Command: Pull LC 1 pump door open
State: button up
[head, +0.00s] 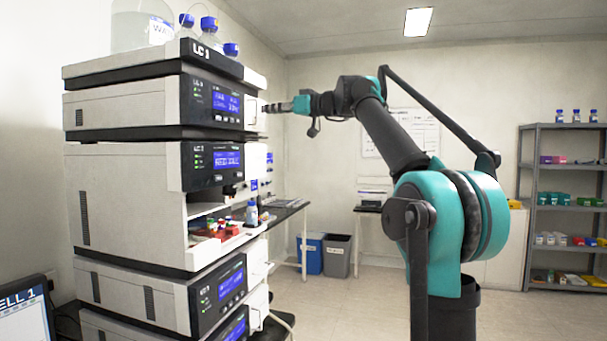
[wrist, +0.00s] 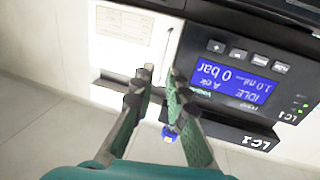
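The LC 1 pump module (head: 220,104) is near the top of the stack at left in the head view, with a lit blue display. Its white pump door (head: 252,112) is on the front, right of the display. In the wrist view the picture is turned over; the white door (wrist: 122,42) is at upper left and looks closed, with a narrow upright handle or slot (wrist: 168,42) at its edge beside the display. My gripper (wrist: 161,72) is open, its fingertips a small gap apart, pointing at that edge. Contact cannot be told. It also shows in the head view (head: 268,108).
The LC 1 label ledge (wrist: 245,138) lies close to the fingers in the wrist view. Solvent bottles (head: 208,35) stand on top of the stack. Other modules (head: 130,205) sit below. A bench (head: 285,212), bins (head: 337,255) and a shelf (head: 560,185) stand farther off. The floor at right is clear.

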jog(key=v, duration=1.2)
notch_tip(320, 180, down, 19)
jog(key=m+g+h, duration=0.2)
jog(key=h, duration=0.1)
jog(key=shift+s+a, duration=0.3)
jog(key=shift+s, duration=0.05)
jog(key=shift+f, duration=0.15)
